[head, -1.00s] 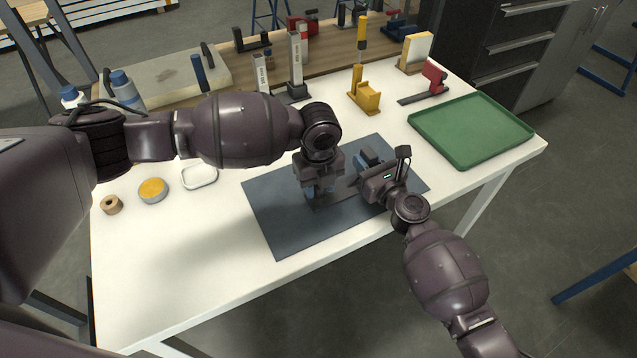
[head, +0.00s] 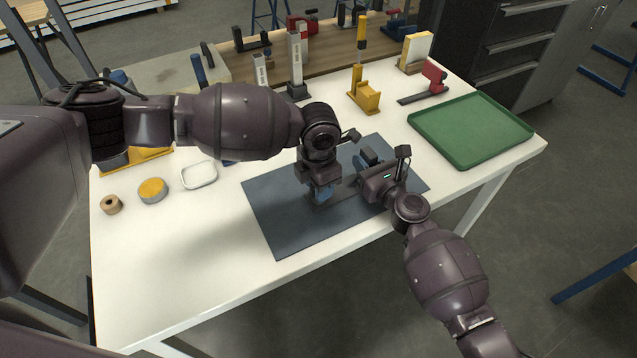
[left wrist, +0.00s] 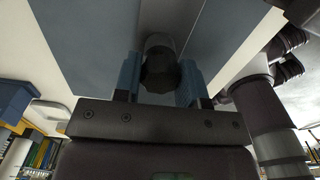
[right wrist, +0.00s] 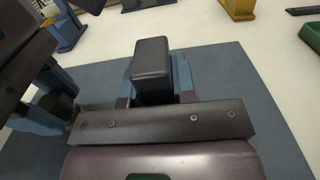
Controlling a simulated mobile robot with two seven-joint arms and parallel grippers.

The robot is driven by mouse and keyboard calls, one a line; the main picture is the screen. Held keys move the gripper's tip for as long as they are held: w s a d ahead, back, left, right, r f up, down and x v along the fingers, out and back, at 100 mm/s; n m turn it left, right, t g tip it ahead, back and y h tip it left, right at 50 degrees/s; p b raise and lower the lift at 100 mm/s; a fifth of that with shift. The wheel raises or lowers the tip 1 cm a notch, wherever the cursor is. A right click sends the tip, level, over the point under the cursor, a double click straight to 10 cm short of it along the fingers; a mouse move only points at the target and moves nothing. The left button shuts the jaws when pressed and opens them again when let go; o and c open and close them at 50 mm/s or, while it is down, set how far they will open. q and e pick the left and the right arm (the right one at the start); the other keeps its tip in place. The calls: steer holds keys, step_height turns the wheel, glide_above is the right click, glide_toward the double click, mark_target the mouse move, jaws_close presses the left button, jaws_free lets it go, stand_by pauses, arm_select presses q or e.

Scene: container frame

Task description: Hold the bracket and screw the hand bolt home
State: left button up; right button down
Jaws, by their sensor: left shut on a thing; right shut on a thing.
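My left gripper (head: 321,194) points down over the dark mat, its blue fingers shut on the hand bolt. In the left wrist view the bolt's dark faceted knob (left wrist: 160,72) sits between the fingers (left wrist: 158,85). My right gripper (head: 362,181) reaches in from the right and is shut on the bracket, seen in the right wrist view as a dark upright block (right wrist: 152,68) between blue fingers. The left fingers and knob also show at the left of that view (right wrist: 54,100). The bolt's thread and its seat are hidden, so its depth cannot be told.
The dark mat (head: 275,220) lies on the white table (head: 160,270). A green tray (head: 470,128) is at right. A yellow stand (head: 363,98) and a red-handled clamp (head: 433,78) stand behind. A tape roll (head: 111,204), round tin (head: 153,190) and white dish (head: 199,175) are at left.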

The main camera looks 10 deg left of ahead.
arm_select(q)
steer(key=shift+m, duration=0.9)
steer(key=o, duration=0.8)
steer(key=shift+r, duration=0.1)
steer(key=shift+r, duration=2.15)
steer(key=shift+c, duration=0.3)
